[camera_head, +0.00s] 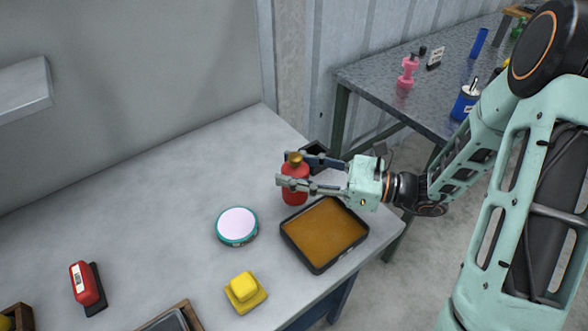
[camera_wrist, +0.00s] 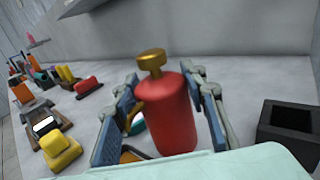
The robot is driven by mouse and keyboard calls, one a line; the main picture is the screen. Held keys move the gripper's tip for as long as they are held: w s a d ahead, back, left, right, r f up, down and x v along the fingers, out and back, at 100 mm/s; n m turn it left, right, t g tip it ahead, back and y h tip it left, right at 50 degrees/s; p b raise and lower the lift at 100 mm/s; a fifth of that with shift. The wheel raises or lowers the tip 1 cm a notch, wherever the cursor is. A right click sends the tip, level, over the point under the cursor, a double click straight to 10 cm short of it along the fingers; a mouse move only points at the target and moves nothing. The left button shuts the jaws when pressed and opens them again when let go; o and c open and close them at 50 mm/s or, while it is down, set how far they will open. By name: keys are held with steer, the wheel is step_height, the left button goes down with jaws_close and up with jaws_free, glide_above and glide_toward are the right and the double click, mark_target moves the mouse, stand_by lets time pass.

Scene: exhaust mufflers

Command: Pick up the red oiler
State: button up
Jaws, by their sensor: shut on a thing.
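The red oiler (camera_head: 295,187) is a red cylinder with a brass cap, near the right edge of the grey table in the head view. It also shows upright in the wrist view (camera_wrist: 168,118), between the two fingers. My gripper (camera_head: 294,182) reaches in from the right, with one finger on each side of the oiler's upper body, and is shut on it. The fingers also show in the wrist view (camera_wrist: 164,110). Whether the oiler's base touches the table cannot be told.
A black tray with a brown inside (camera_head: 325,232) is just in front of the oiler. A black open box (camera_head: 316,152) stands behind it. A round teal-rimmed tin (camera_head: 237,226), a yellow block (camera_head: 244,289) and a red-and-black item (camera_head: 87,286) lie left. The table's back left is clear.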

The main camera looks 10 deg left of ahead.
steer(key=s+d+r+p, duration=0.7)
steer(key=s+r+p, duration=0.3)
steer(key=s, duration=0.1)
steer(key=shift+s+d+p, duration=0.2)
steer(key=shift+s+p, duration=0.15)
steer(key=shift+s, duration=0.05)
steer(key=shift+f, duration=0.2)
